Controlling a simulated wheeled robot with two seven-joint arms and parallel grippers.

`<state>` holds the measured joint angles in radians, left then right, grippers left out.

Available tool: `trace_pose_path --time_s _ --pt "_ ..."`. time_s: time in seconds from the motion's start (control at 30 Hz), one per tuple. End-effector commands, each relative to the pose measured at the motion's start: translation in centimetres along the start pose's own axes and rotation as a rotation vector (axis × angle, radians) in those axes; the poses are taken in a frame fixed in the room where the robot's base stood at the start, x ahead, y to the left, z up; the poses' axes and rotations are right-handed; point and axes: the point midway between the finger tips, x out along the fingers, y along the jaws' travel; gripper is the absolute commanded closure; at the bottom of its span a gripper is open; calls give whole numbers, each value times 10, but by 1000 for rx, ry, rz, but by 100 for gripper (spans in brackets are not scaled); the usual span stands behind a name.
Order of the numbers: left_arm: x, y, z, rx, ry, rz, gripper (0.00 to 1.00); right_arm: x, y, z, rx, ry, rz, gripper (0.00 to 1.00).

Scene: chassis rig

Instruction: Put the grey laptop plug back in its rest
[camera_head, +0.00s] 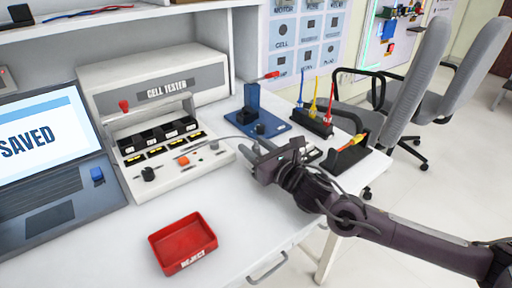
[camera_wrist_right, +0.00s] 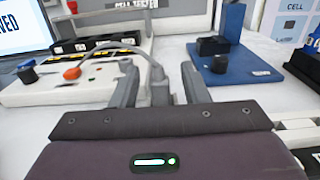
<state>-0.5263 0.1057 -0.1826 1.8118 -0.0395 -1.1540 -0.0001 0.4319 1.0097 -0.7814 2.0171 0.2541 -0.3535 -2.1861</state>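My right gripper (camera_head: 258,150) is over the desk between the cell tester and the blue stand. In the right wrist view its two fingers (camera_wrist_right: 160,82) stand apart, with a grey piece (camera_wrist_right: 158,88) between them that looks like the grey laptop plug. A thin grey cable runs from the tester side to this spot. Whether the fingers press on the piece is unclear. The blue stand (camera_head: 254,97) with a black block (camera_wrist_right: 212,46) on its base is just beyond the gripper; I cannot tell if it is the rest. The laptop (camera_head: 50,150) is at the left. My left gripper is not visible.
The cell tester (camera_head: 150,85) has a front panel with knobs and cells. A red tray (camera_head: 182,243) sits near the desk's front. A black holder (camera_head: 312,122) with coloured tools stands at the right edge. Desk between tray and gripper is clear.

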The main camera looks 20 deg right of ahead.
Motion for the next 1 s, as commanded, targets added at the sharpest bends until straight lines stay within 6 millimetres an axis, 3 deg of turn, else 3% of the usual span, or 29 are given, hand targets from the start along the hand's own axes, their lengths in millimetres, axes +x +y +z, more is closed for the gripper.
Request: trace_pose_path --time_s 0.27,0.7,1.0 --pt "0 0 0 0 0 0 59 -4 0 -1 -1 1 0 59" --pt "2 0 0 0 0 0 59 -67 0 -2 -2 4 0 59" --pt "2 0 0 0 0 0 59 -78 0 0 0 -1 0 59"
